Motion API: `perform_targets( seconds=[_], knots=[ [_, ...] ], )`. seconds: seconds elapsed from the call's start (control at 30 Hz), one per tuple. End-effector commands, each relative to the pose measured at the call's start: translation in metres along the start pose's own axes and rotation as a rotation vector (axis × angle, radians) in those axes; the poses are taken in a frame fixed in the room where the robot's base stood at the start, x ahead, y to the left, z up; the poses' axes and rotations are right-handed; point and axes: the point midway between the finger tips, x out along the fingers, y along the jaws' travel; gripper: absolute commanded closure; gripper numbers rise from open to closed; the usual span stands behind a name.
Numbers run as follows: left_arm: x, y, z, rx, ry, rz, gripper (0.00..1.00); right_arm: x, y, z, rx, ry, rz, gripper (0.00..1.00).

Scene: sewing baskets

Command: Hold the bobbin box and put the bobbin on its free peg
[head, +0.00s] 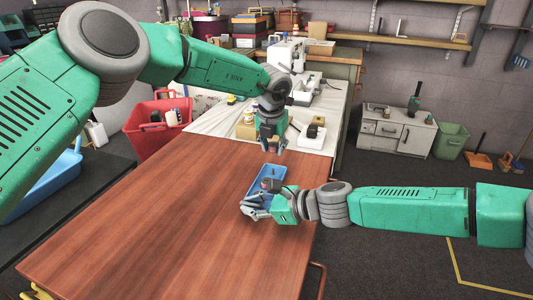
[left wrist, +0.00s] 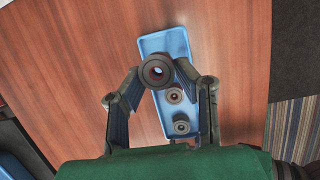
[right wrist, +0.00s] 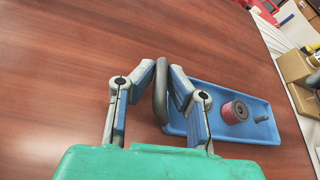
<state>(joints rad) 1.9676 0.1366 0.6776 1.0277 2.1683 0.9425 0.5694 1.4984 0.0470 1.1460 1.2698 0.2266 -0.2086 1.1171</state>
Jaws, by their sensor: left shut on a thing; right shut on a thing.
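The blue bobbin box (head: 267,173) stands on the wooden table. My right gripper (head: 252,205) is shut on a dark rounded bar at its near end, also seen in the right wrist view (right wrist: 160,92).
The wooden table (head: 150,225) is clear left of the box. A white surface (head: 215,130) with sewing things lies beyond it. A red basket (head: 160,115) stands at the far left. Floor is open on the right.

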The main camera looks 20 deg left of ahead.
Motion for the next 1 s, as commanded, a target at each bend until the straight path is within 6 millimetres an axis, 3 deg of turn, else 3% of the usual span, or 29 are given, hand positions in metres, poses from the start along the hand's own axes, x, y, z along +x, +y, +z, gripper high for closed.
perform_targets(
  seconds=[0.27, 0.7, 1.0],
  knots=[
    [0.011, -0.001, -0.003, 0.001, 0.001, 0.001, 1.00, 0.000, 0.000, 0.001, 0.000, -0.001, 0.001, 1.00],
    [0.051, -0.004, -0.015, 0.000, 0.000, 0.000, 1.00, 0.000, 0.000, 0.001, 0.000, -0.001, 0.000, 1.00],
    [0.060, -0.004, -0.018, 0.000, -0.001, 0.000, 1.00, 0.000, 0.000, 0.001, 0.000, -0.001, 0.000, 1.00]
  ],
)
